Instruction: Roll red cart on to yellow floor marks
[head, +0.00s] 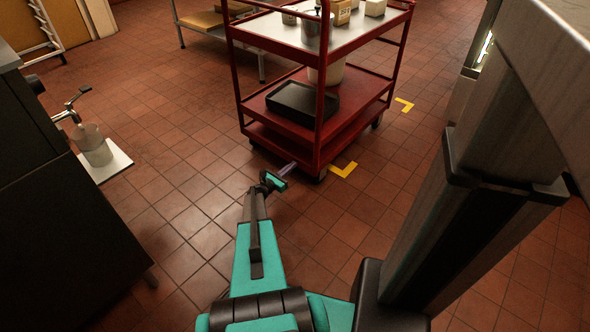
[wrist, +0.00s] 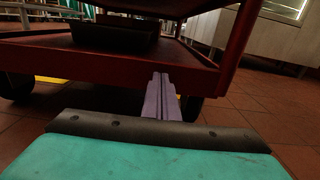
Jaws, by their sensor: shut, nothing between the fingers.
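Other marks, if any, are hidden. In the wrist view, a yellow strip (wrist: 50,80) shows on the floor beneath the cart at left. My gripper (head: 290,167) is low at the cart's near side, its fingers shut and empty. In the wrist view the fingertips (wrist: 161,78) overlap the red lower shelf edge (wrist: 190,72); contact cannot be told.
The cart carries a black tray (head: 301,103), a white bucket (head: 327,74), and pots and boxes on top. A dark cabinet (head: 50,220) stands at left, with a container on a white board (head: 105,166) beside it. Open floor lies left of the cart.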

